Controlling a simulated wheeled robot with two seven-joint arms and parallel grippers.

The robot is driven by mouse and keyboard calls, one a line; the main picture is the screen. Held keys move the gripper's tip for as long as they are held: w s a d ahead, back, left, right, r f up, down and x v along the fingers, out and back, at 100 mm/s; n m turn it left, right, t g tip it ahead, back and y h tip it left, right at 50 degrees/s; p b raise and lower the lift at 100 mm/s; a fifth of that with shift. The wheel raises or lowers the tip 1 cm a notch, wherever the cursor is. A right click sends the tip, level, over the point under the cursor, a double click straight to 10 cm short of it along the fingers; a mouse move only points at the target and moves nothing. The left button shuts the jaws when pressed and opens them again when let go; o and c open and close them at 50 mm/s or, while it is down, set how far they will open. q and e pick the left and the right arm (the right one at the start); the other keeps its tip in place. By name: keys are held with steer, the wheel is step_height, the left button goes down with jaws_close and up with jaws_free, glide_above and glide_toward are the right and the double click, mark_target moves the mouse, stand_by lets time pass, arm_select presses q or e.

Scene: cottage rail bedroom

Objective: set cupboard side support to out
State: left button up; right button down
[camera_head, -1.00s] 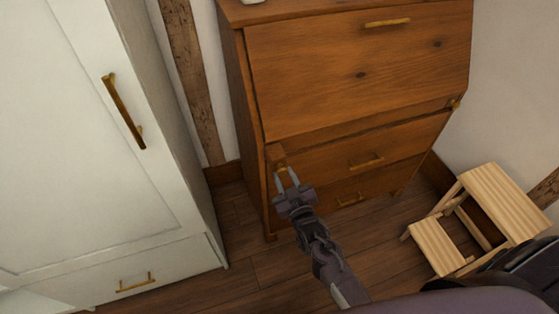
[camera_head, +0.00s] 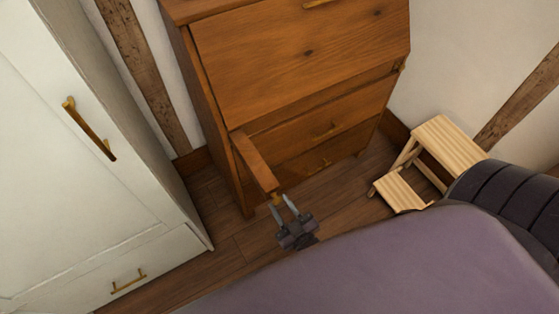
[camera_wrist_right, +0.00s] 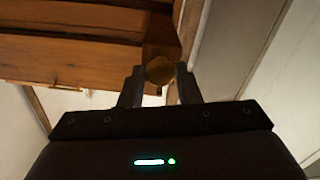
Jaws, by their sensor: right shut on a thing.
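The wooden cupboard (camera_head: 290,60) stands against the wall, with a fold-down front above drawers. Its left side support (camera_head: 253,160) is a wooden bar that sticks out from below the front, toward me. My right gripper (camera_head: 283,203) is shut on the small brass knob (camera_head: 276,197) at the bar's front end. In the right wrist view the knob (camera_wrist_right: 159,69) sits between the two fingers (camera_wrist_right: 160,88). At the cupboard's right side, a second support end (camera_head: 398,65) sits flush with the body. My left gripper is not in view.
A white wardrobe (camera_head: 60,200) with brass handles stands at the left. A pale wooden step stool (camera_head: 440,150) stands on the floor at the right. Bare floor (camera_head: 225,215) lies between wardrobe and cupboard.

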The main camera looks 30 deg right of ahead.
steer(key=c, duration=1.1)
jaws_free()
steer(key=shift+o, duration=0.2)
steer(key=s+b, duration=0.1)
steer(key=s, duration=0.6)
steer(key=shift+s+d, duration=0.15)
steer(key=shift+s, duration=0.25)
steer(key=shift+f, duration=0.1)
